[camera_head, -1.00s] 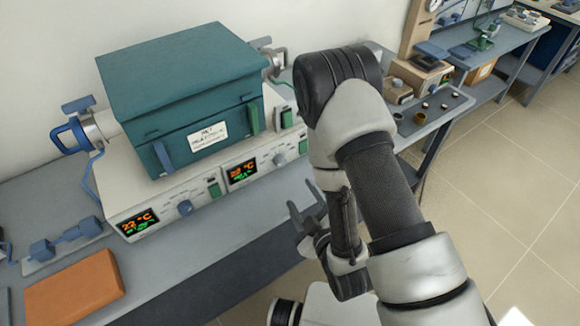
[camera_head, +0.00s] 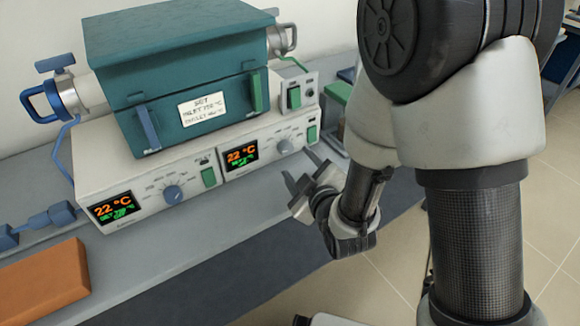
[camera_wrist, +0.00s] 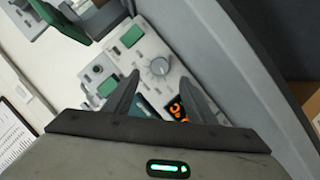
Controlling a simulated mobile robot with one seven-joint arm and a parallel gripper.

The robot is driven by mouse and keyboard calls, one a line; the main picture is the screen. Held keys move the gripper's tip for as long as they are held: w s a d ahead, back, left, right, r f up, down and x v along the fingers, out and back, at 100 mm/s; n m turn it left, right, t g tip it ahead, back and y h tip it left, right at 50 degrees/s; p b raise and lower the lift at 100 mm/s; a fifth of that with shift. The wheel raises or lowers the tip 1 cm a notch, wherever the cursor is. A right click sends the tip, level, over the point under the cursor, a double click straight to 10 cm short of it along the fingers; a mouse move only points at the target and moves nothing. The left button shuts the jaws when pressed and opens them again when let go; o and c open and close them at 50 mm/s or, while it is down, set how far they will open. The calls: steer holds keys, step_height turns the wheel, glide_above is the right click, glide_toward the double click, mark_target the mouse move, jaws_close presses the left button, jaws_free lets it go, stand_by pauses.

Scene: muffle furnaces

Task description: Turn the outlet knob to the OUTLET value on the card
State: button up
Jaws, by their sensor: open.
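The furnace control box (camera_head: 140,212) has two knobs on its front. A blue knob (camera_head: 173,194) sits by the left display (camera_head: 114,208), and a grey knob (camera_head: 285,147) sits right of the right display (camera_head: 241,157). Both displays read 22 °C. The card (camera_head: 203,108) on the teal furnace (camera_head: 180,65) has SET, INLET and OUTLET lines; its small figures are hard to read. My gripper (camera_head: 300,172) is open and empty, in front of and below the grey knob. In the wrist view the grey knob (camera_wrist: 160,67) lies beyond and between my fingertips (camera_wrist: 165,85), apart from them.
Green switches (camera_head: 209,177) sit on the control panel. An orange block (camera_head: 42,288) and blue fittings (camera_head: 40,224) lie on the bench at left. The bench strip before the box is clear. A white sheet with print (camera_wrist: 15,130) shows in the wrist view.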

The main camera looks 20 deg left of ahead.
mark_target(288, 150)
steer(key=x, duration=0.7)
steer(key=shift+w+a+f+b, duration=0.1)
steer(key=shift+w+a+b, duration=0.2)
steer(key=shift+b, duration=0.1)
steer(key=c, duration=1)
steer(key=shift+c, duration=0.2)
